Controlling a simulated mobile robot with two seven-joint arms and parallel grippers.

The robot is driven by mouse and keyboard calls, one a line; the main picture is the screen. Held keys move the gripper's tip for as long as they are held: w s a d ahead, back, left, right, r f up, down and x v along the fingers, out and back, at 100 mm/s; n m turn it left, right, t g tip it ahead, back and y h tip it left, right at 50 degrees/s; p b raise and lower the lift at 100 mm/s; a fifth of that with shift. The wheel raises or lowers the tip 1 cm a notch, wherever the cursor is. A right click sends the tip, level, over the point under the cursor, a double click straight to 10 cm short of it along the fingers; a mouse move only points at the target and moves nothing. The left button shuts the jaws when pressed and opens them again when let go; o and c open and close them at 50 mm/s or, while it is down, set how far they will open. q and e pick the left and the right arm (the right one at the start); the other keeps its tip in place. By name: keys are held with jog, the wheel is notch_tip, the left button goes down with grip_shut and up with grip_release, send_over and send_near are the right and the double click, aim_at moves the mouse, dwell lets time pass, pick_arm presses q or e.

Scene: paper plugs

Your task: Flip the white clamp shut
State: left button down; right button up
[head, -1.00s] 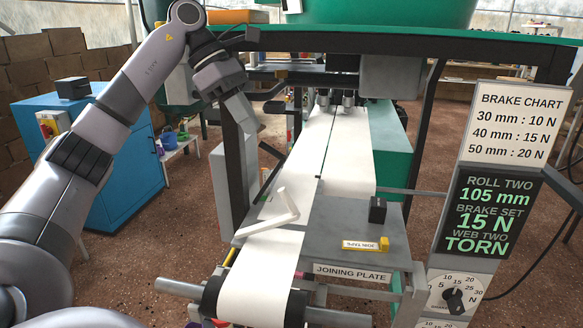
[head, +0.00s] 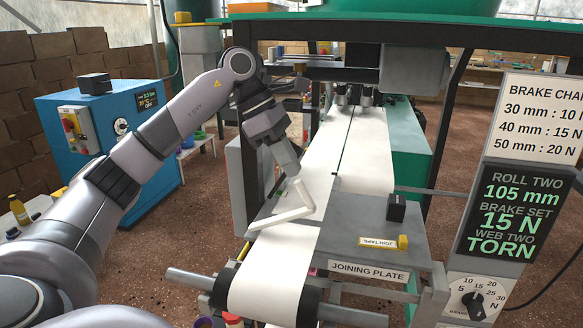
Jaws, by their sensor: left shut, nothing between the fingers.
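The white clamp (head: 280,219) is a bent white bar lying across the white paper web (head: 275,262), beside the grey joining plate (head: 362,222). One leg runs across the web and a shorter leg rises from its right end. My left gripper (head: 292,176) points down from the upper left, shut and empty. Its fingertips are at the upper end of the raised leg; I cannot tell whether they touch it. My right gripper is not in view.
A dark frame post (head: 445,140) and a brake chart board (head: 535,110) stand at the right. A blue cabinet (head: 75,190) stands behind my left arm.

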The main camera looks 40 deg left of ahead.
pick_arm(q)
jog(key=shift+w+d+f, duration=0.15)
jog(key=shift+d+f, duration=0.15)
jog(key=shift+f, duration=0.25)
jog(key=shift+w+d+f, duration=0.35)
jog(key=shift+d+f, duration=0.15)
jog(key=shift+d, duration=0.1)
jog(key=d+b+x, duration=0.1)
jog(key=x, duration=0.7)
jog(key=shift+w+d+r+b, duration=0.2)
jog(key=shift+w+r+b, duration=0.05)
jog(key=shift+r+b, duration=0.1)
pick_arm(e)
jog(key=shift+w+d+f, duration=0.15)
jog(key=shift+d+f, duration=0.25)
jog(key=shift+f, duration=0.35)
